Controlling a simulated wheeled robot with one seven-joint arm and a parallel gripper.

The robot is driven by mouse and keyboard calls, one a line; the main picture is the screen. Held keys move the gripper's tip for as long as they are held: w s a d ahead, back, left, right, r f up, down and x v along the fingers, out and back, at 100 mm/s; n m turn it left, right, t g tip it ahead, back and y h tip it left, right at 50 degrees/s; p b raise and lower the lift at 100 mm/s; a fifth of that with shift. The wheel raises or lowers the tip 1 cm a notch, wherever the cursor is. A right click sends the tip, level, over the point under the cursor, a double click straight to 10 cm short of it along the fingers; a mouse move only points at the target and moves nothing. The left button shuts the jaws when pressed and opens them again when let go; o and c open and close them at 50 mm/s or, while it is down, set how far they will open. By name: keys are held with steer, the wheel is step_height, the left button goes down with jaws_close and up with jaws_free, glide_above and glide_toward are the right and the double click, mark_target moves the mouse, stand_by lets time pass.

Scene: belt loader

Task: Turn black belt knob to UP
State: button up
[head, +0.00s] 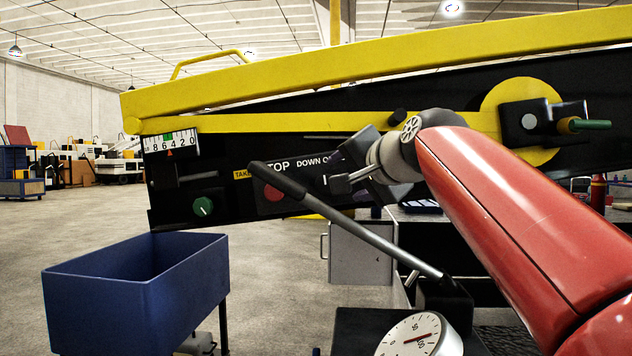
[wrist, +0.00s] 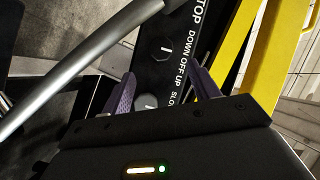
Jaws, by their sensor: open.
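The black belt knob (wrist: 160,50) sits on the dark control panel (wrist: 178,75) under the words DOWN OFF UP in the wrist view. It has a pale mark, but I cannot tell which word it points to. A second black knob (wrist: 146,102) sits beside the word beginning SLO. My gripper (wrist: 162,88) is open, with its two purple fingers apart and nothing held between them. The belt knob shows ahead of the fingertips, not clasped. In the head view my gripper (head: 343,170) is at the panel beside the DOWN label and hides the belt knob.
A long grey lever with a black grip (head: 277,180) crosses in front of the panel, close to my gripper. A red stop button (head: 273,191) and green knob (head: 203,206) are left. A yellow rail (head: 300,75) runs above. A blue bin (head: 130,295) stands lower left.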

mark_target(326, 184)
steer(key=p+x, duration=0.1)
steer(key=x, duration=0.7)
steer(key=shift+w, duration=0.1)
steer(key=c, duration=1)
steer(key=shift+m+t+y+b, duration=0.3)
steer(key=shift+m+b, duration=0.2)
steer(key=shift+b, duration=0.05)
steer(key=o, duration=1)
